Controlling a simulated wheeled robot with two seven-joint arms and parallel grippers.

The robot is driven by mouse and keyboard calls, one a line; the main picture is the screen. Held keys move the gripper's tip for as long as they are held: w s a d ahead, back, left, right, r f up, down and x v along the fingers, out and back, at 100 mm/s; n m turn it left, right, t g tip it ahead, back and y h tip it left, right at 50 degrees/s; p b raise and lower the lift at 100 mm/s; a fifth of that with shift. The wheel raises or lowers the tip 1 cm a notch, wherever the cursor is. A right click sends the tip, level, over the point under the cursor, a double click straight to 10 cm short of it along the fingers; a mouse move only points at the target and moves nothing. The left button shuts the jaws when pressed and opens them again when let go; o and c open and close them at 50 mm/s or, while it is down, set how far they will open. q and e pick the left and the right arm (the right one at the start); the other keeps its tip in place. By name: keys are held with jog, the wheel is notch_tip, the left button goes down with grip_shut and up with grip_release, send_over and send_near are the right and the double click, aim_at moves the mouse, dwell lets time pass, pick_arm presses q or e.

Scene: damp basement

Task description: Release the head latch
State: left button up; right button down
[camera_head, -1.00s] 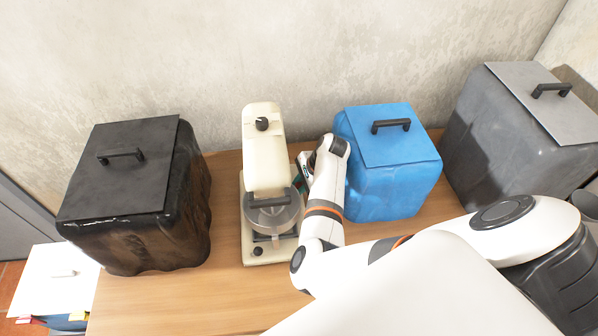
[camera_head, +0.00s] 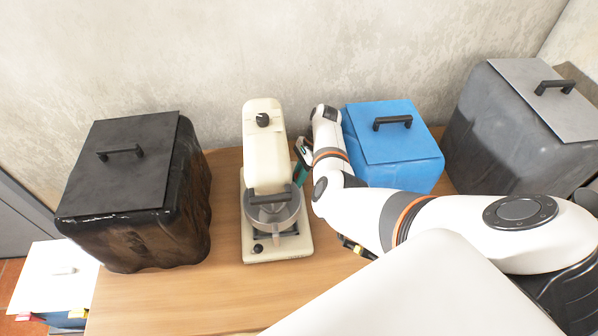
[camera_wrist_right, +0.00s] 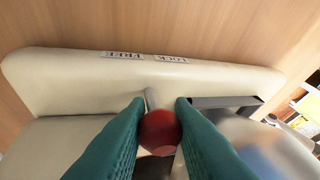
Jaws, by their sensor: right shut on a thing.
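The cream stand mixer (camera_head: 265,160) stands upright on the wooden table, its head level over a bowl (camera_head: 274,213). In the right wrist view, the head latch lever (camera_wrist_right: 151,97) has a grey stem and a red ball knob (camera_wrist_right: 160,133) on the mixer's side. FREE (camera_wrist_right: 123,55) and LOCK (camera_wrist_right: 171,59) labels show upside down beyond it. My right gripper (camera_wrist_right: 160,125) has its teal fingers closed on either side of the knob. In the head view this gripper (camera_head: 301,168) is at the mixer's right side, where the knob is hidden. My left gripper is not in view.
A black lidded bin (camera_head: 140,210) stands left of the mixer. A blue bin (camera_head: 395,160) is close behind my right arm, and a grey bin (camera_head: 520,130) stands farther right. The table front (camera_head: 200,300) left of my arm is clear.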

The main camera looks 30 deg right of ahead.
jog(key=shift+w+d+f+g+y+b, duration=0.15)
jog(key=shift+w+g+y+b, duration=0.2)
jog(key=shift+g+b, duration=0.6)
jog(key=shift+s+t, duration=0.15)
jog(key=shift+t, duration=0.1)
jog(key=c, duration=1.3)
grip_release()
jog(key=shift+o, duration=0.2)
notch_tip(320, 180, up, 9)
jog(key=p, duration=0.3)
jog(key=shift+r+p, duration=0.2)
jog(key=shift+p, duration=0.2)
jog(key=shift+r+p, duration=0.4)
